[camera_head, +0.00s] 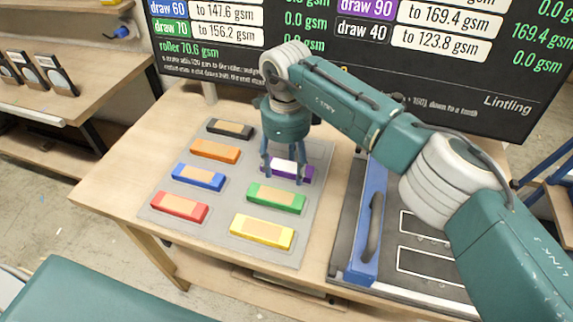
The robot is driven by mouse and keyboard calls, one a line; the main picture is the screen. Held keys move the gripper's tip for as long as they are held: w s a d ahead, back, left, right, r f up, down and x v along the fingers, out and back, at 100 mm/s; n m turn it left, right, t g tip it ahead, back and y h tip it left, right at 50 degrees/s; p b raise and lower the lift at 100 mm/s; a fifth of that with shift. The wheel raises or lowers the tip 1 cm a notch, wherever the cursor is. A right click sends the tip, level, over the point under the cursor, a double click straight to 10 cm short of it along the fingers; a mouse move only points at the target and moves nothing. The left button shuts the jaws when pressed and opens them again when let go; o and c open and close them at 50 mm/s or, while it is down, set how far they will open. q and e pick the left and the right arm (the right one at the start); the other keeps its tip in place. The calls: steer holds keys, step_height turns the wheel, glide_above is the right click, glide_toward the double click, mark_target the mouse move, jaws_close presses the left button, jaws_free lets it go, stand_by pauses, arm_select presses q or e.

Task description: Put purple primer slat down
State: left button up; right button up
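The purple primer slat (307,172) has a pale top strip. It sits at the right side of the grey mat (228,245), level with its place among the other slats. My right gripper (284,181) reaches down over it, with two fingers in front of its near side. The far side of the slat is hidden behind the gripper, so I cannot tell whether the fingers press on it or stand apart from it. My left gripper is not in view.
Black, orange, blue, red, green and yellow slats lie on the mat; the green one (276,198) is just in front of the purple. A dark tray with a blue handled block (368,235) stands to the right. A display board (440,85) rises behind.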

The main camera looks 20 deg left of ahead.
mark_target(286, 169)
steer(key=shift+r+p, duration=0.4)
steer(key=shift+r, duration=0.05)
step_height(286, 169, up, 12)
steer(key=p, duration=0.5)
steer(key=shift+f, duration=0.25)
